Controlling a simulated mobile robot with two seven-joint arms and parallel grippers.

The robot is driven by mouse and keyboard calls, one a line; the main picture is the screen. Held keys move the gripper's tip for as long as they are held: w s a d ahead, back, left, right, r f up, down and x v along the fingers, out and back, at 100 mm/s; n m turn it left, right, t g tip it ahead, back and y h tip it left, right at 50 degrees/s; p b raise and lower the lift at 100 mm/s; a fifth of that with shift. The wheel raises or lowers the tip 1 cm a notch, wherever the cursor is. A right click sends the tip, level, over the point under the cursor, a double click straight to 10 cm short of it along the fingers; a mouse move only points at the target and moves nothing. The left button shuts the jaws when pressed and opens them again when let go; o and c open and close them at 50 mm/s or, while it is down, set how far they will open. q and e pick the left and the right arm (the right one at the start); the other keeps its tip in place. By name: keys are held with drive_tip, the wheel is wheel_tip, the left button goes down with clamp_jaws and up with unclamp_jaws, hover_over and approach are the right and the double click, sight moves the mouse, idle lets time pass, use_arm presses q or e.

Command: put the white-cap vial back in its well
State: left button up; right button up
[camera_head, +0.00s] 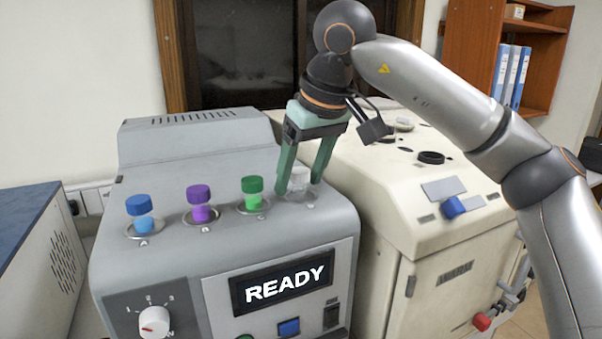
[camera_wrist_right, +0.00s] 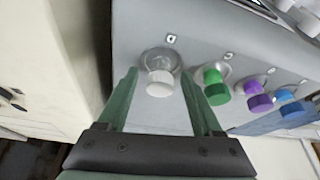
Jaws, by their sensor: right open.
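The white-cap vial (camera_head: 299,180) stands at the right end of a row of vials on the grey machine (camera_head: 240,235). In the right wrist view its white cap (camera_wrist_right: 160,83) shows over a round metal ring, so it appears to be in its well; how deep it sits I cannot tell. My right gripper (camera_head: 302,188) points down with its green fingers spread on either side of the vial. In the right wrist view the fingers (camera_wrist_right: 163,98) are apart, with a gap on both sides of the cap. My left gripper is not in view.
Green (camera_head: 252,193), purple (camera_head: 200,203) and blue (camera_head: 141,213) capped vials stand in wells to the left. The green one is close to one finger. A cream machine (camera_head: 385,215) stands to the right, and a blue-topped box (camera_head: 25,225) is at the far left.

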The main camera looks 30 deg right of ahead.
drive_tip(key=v, duration=1.2)
drive_tip(key=shift+r, duration=0.2)
idle(1.0)
